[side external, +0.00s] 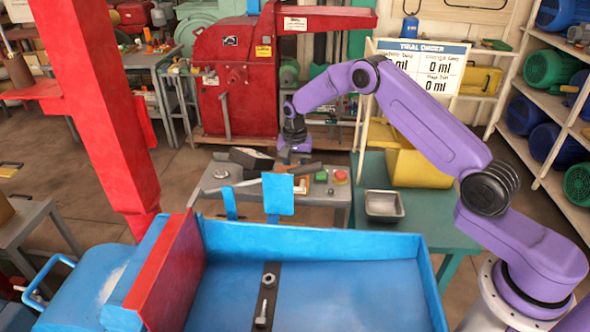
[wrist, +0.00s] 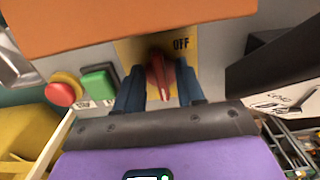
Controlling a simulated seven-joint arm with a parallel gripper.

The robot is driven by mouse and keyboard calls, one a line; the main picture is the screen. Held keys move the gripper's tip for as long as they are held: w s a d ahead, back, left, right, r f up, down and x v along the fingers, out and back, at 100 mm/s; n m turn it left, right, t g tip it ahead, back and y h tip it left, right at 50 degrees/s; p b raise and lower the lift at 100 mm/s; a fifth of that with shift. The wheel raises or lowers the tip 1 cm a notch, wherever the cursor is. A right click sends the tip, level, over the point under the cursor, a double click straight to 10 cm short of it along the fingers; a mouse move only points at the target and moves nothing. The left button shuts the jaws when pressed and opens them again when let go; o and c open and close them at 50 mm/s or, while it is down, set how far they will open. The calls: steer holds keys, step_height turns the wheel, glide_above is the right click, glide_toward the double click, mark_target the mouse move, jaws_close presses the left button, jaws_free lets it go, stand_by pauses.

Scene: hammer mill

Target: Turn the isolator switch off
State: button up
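The isolator switch is a red handle (wrist: 160,77) on a yellow plate (wrist: 128,48) in the wrist view. The word OFF is printed on the plate, up and right of the handle. The handle stands roughly along the picture's vertical, slightly tilted. My gripper (wrist: 160,88) has its two blue fingers on either side of the handle, apart, with narrow gaps beside it. Whether a finger touches the handle is unclear. In the side external view my gripper (side external: 291,155) is low over the control bench, and the switch cannot be made out there.
Beside the switch are a green button (wrist: 99,84) and a red button (wrist: 63,91) on a yellow base. An orange panel (wrist: 125,22) crosses close above. A black box (wrist: 275,70) stands at right. A blue tray (side external: 340,285) and metal pan (side external: 384,206) are nearby.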

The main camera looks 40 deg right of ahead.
steer(key=shift+f, duration=0.1)
jaws_close()
steer(key=shift+n, duration=0.4)
steer(key=n, duration=0.4)
steer(key=shift+d, duration=0.2)
steer(key=n, duration=0.4)
steer(key=shift+s+d, duration=0.1)
steer(key=shift+d, duration=0.05)
steer(key=n, duration=0.4)
steer(key=shift+d+n, duration=0.15)
steer(key=shift+n, duration=0.25)
steer(key=n, duration=0.4)
steer(key=shift+d, duration=0.1)
steer(key=shift+n, duration=0.3)
